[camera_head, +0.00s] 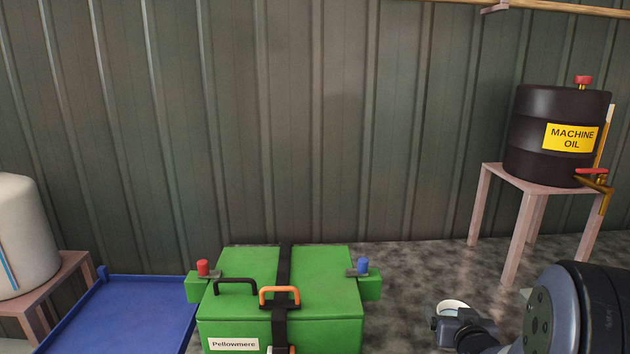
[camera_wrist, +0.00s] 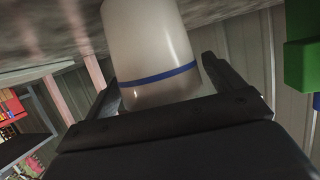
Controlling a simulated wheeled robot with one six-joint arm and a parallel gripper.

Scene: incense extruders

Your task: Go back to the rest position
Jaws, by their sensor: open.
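My gripper (camera_head: 462,326) is at the lower right of the head view, low in front of the dark mottled surface. A pale cup (camera_head: 453,305) shows its rim just behind it. In the wrist view the pale, translucent cup (camera_wrist: 148,35) with a blue band stands between the two dark fingers of my gripper (camera_wrist: 160,70). The fingers are open, one on each side of the cup. Contact between fingers and cup cannot be told. The cup's far end is cut off by the picture edge.
A green box (camera_head: 330,290) labelled Pellowmere stands left of my gripper, beside a blue tray (camera_head: 120,315). A white tank (camera_head: 25,235) is at far left. A machine oil drum (camera_head: 545,110) sits on a pink stand (camera_head: 510,180) at right.

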